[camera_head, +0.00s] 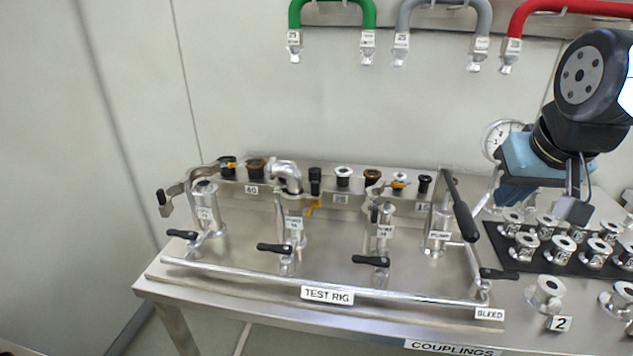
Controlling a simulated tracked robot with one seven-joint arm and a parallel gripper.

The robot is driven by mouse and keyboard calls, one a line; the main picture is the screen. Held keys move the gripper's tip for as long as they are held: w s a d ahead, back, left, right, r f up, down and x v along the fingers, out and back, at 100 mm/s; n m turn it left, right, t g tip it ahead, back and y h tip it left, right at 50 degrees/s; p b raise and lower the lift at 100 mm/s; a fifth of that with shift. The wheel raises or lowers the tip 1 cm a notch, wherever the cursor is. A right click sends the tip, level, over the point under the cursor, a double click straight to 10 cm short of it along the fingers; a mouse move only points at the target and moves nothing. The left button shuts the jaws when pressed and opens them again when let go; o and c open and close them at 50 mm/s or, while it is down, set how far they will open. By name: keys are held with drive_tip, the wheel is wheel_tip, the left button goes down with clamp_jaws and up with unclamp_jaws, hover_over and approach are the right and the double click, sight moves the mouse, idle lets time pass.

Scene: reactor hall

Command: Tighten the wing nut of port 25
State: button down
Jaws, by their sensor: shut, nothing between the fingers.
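The test rig (328,296) stands on the bench with several upright metal ports. The middle-left port (294,240) carries a small label that seems to read port 25, though the print is tiny. A silver elbow (285,172) sits at its top. A small orange-yellow piece (313,208), possibly the wing nut, shows just right of the port's top; its exact shape and how tight it is cannot be told. My gripper (574,212) is shut and empty, pointing down above the couplings at the right, well apart from the port.
A rear rail holds several dark and white fittings (343,174). Black lever handles (275,249) stick out along the front, and a long black lever (460,207) rises at right. Couplings (526,246) fill a dark mat (500,256). Colored hoses (333,5) hang above. The bench's front-left is clear.

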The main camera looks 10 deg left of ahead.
drive_tip(key=w+a+r+n+g, duration=0.2)
drive_tip(key=w+a+n, duration=0.25)
drive_tip(key=a, duration=0.25)
drive_tip(key=w+a+r+n+g, duration=0.1)
drive_tip(key=w+a+r+n, duration=0.3)
drive_tip(key=a, duration=0.3)
drive_tip(key=w+a+f+n+g+h, duration=0.1)
drive_tip(key=a+n, duration=0.3)
drive_tip(key=a, duration=0.6)
drive_tip(key=w+a+f+n+g, duration=0.15)
drive_tip(key=a+n, duration=0.35)
drive_tip(key=a, duration=0.5)
drive_tip(key=d+f, duration=0.1)
drive_tip(key=f, duration=0.6)
drive_tip(key=d+f, duration=0.1)
drive_tip(key=f, duration=0.2)
drive_tip(key=shift+d+f, duration=0.3)
drive_tip(key=shift+f, duration=0.1)
drive_tip(key=shift+d+f, duration=0.45)
drive_tip(key=shift+d, duration=0.05)
drive_tip(key=shift+d+m, duration=0.1)
drive_tip(key=shift+m, duration=0.15)
